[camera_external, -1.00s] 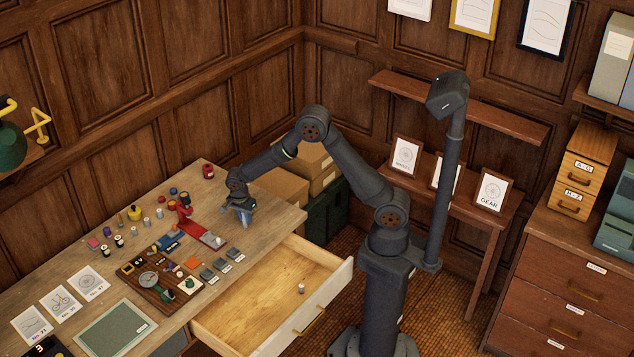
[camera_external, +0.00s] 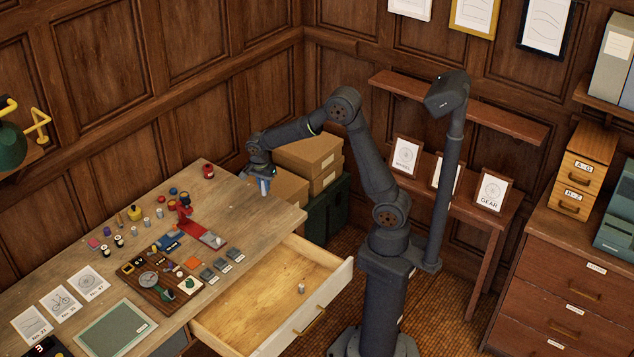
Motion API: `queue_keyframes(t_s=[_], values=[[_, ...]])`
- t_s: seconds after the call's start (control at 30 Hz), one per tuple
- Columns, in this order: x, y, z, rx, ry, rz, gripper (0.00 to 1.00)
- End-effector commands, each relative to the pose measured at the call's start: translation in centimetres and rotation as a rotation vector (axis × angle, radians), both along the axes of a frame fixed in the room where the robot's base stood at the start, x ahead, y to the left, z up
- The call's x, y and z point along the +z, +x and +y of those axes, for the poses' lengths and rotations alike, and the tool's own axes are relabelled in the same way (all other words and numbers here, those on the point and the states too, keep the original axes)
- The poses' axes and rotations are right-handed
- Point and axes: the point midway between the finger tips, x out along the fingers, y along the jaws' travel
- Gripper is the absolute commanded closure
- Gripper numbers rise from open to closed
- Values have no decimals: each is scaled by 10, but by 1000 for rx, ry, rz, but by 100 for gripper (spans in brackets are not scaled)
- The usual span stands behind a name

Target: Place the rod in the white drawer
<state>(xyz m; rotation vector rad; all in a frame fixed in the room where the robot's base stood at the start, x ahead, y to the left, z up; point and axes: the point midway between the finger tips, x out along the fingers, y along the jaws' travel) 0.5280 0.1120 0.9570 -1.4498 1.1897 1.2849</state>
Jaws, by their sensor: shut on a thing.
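My gripper (camera_external: 263,186) points down over the far right corner of the desk. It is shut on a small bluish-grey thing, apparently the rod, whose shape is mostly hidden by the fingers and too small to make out. The white drawer (camera_external: 334,297) is pulled out from the desk's right side, with a pale wooden inside and a brass handle. A small silver cylinder (camera_external: 301,288) stands in the drawer towards its front. My gripper is behind the drawer in the picture, apart from it.
The wooden desk (camera_external: 240,215) is bare around my gripper. A red stand (camera_external: 185,208), a dark tool board (camera_external: 150,285), grey blocks (camera_external: 207,274) and several small cylinders fill its middle. Cardboard boxes (camera_external: 310,155) stand behind the desk's right end. Most of the drawer floor is free.

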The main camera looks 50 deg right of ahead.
Motion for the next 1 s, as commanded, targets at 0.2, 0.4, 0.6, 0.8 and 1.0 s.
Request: queue_keyframes(t_s=[0.2,0.4,0.6,0.8,1.0], values=[[6,-2,-10,-1,0,0,100],[26,-1,-10,-1,1,-4,100],[58,-3,-4,23,0,-1,100],[57,-17,32,186,4,1,100],[57,-41,83,426,7,4,100]])
